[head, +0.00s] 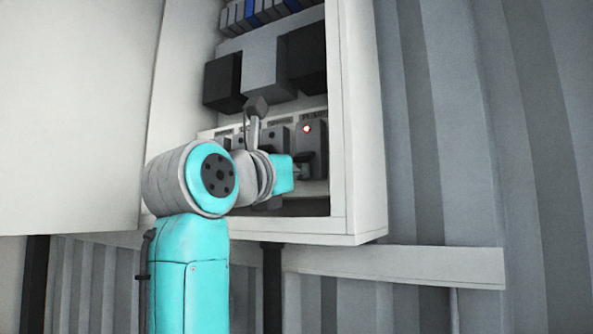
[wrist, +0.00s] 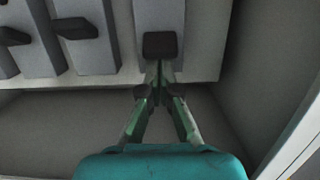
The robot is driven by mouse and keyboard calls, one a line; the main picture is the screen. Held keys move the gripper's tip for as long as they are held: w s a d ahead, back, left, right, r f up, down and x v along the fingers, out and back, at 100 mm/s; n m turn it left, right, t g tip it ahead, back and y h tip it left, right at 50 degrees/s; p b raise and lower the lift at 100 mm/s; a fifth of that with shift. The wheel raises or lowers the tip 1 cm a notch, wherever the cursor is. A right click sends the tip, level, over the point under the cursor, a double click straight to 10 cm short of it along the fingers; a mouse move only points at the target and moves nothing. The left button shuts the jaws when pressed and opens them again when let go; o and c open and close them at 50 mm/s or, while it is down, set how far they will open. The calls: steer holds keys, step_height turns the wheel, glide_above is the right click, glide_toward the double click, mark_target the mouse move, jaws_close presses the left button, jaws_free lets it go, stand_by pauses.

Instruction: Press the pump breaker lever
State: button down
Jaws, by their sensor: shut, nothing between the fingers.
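A row of grey breakers sits low in an open wall cabinet. The rightmost breaker (head: 318,140) has a lit red lamp (head: 306,128); the small label above it is too blurred to read for sure. In the wrist view this breaker (wrist: 158,15) carries a black lever (wrist: 160,44). My gripper (wrist: 159,78) is shut and empty, its fingertips just below the lever at the breaker's lower end. I cannot tell whether they touch it. In the head view my gripper (head: 303,165) is in front of the same breaker, and the lever is hard to make out.
More breakers with black levers (wrist: 76,28) stand close on the left. Dark and grey boxes (head: 273,66) are above the row. The cabinet's right side wall (head: 360,140) is close to the right of my gripper. The cabinet door (head: 75,110) stands open at left.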

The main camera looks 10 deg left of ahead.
mark_target(299, 157)
steer(key=shift+s+a+r+g+y, duration=0.1)
steer(key=shift+s+r+g+y, duration=0.15)
steer(key=shift+g, duration=0.45)
steer(key=shift+s+a+r+g+y, duration=0.1)
steer(key=shift+s+r+g+y, duration=0.15)
steer(key=shift+r+g, duration=0.25)
steer(key=shift+s+a+r+g+y, duration=0.1)
steer(key=shift+s+r+g, duration=0.15)
steer(key=shift+r, duration=0.45)
steer(key=shift+f, duration=0.1)
steer(key=s+a+r, duration=0.2)
steer(key=s+r, duration=0.4)
steer(key=r, duration=0.1)
steer(key=shift+r, duration=0.35)
steer(key=shift+s+a, duration=0.1)
steer(key=shift+a, duration=0.05)
